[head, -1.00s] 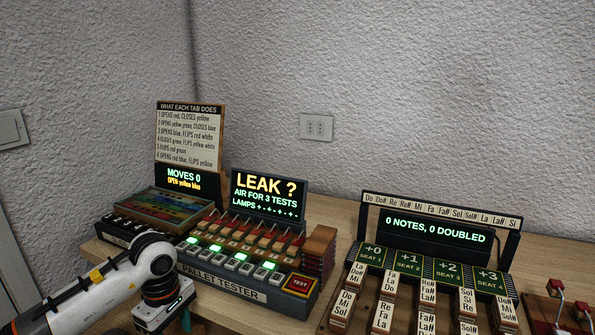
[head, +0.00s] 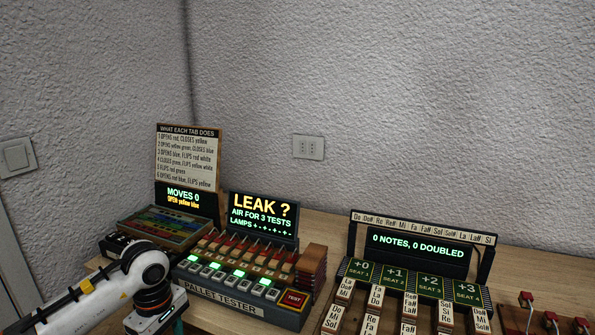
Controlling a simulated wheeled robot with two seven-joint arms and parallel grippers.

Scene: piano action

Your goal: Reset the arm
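My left arm comes in from the lower left of the head view, a white and black arm with its wrist in front of the pallet tester (head: 240,300). Its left gripper (head: 178,326) is cut off by the bottom edge; only a teal part shows, so its opening is hidden. My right arm and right gripper are not in view.
The slider box (head: 160,228) stands behind my arm with its "MOVES 0" screen (head: 186,198). The tester has lit keys, a red TEST button (head: 293,299) and a "LEAK ?" screen (head: 263,217). Right are the labelled note blocks (head: 409,307) and "0 NOTES" screen (head: 418,248).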

